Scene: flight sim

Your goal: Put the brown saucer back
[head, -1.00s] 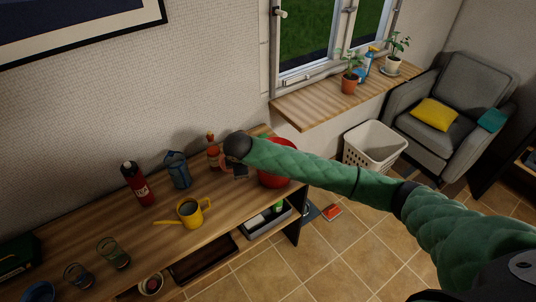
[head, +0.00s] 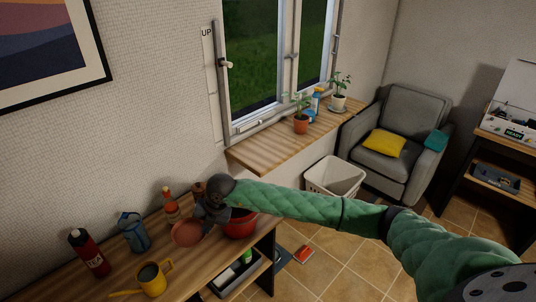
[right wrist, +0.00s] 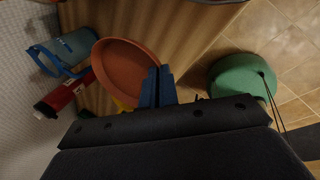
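The brown saucer (head: 186,233), a round terracotta-coloured dish, is tilted at my right gripper (head: 203,222) above the wooden table's far end in the head view. In the right wrist view the saucer (right wrist: 125,72) has its rim between the blue fingertips (right wrist: 157,87), which are close together on it. My left gripper is not in view. On the windowsill (head: 270,150) stand a plant in a terracotta pot (head: 301,125) and a plant in a white pot (head: 339,102) on a saucer (head: 338,110).
A red bucket (head: 240,224) is just right of the gripper. A red bottle (head: 90,254), a blue container (head: 134,232), an orange bottle (head: 170,206) and a yellow watering can (head: 152,281) stand on the table. The sill's left part is bare. A white basket (head: 335,177) and an armchair (head: 403,147) stand beyond.

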